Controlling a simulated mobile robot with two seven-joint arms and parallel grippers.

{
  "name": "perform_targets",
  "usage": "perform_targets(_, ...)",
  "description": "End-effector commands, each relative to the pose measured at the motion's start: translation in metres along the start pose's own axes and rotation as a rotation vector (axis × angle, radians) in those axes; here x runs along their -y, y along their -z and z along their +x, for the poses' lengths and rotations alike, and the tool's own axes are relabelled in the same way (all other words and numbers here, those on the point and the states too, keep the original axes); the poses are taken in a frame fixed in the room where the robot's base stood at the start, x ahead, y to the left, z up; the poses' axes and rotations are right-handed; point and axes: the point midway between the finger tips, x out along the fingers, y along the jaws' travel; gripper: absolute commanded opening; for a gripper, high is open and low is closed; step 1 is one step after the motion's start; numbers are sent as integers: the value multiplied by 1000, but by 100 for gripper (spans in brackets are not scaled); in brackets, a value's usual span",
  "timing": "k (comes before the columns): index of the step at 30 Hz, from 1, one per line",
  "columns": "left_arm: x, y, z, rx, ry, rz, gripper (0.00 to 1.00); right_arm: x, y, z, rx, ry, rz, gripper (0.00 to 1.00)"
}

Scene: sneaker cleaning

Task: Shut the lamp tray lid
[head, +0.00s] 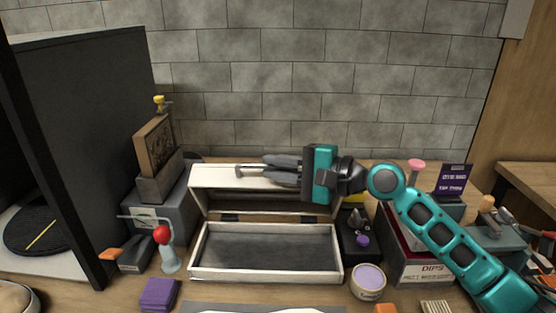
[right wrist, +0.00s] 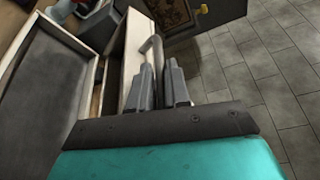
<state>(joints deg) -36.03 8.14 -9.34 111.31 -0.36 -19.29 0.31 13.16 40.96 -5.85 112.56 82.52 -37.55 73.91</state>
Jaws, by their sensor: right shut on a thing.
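The lamp tray (head: 338,262) is a white box with a dark grey floor, and it looks empty. Its white lid (head: 215,180) stands raised along the back edge, so the tray is open. The tray also shows in the right wrist view (right wrist: 82,47), at the left, with the lid (right wrist: 128,50) beside it. My right gripper (head: 264,170) reaches across the lid from the right. Its fingers are shut on the lid handle (head: 240,171), a thin bar near the lid's upper edge. The fingers hide part of the handle. My left gripper is in neither view.
A red-topped dispenser (head: 168,252) and a purple block (head: 159,295) stand left of the tray. A lilac jar (head: 368,283) and a box marked DIPS (head: 425,269) stand at its right. The grey brick wall (head: 320,80) rises behind the lid.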

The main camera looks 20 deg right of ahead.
Motion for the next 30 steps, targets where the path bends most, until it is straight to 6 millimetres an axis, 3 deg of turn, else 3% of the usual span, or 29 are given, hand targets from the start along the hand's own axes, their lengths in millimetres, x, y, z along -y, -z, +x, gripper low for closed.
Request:
perform_targets(14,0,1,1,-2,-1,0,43,-4,-1,-1,-3,2,-14,0)
perform_targets(15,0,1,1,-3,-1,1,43,-4,-1,-1,-3,2,-14,20)
perform_targets(16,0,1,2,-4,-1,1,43,-4,-1,-1,-3,2,-14,23)
perform_targets(25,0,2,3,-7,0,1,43,-3,-1,-3,-2,4,-14,23)
perform_targets(30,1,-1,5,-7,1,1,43,-5,0,-21,-4,2,-14,23)
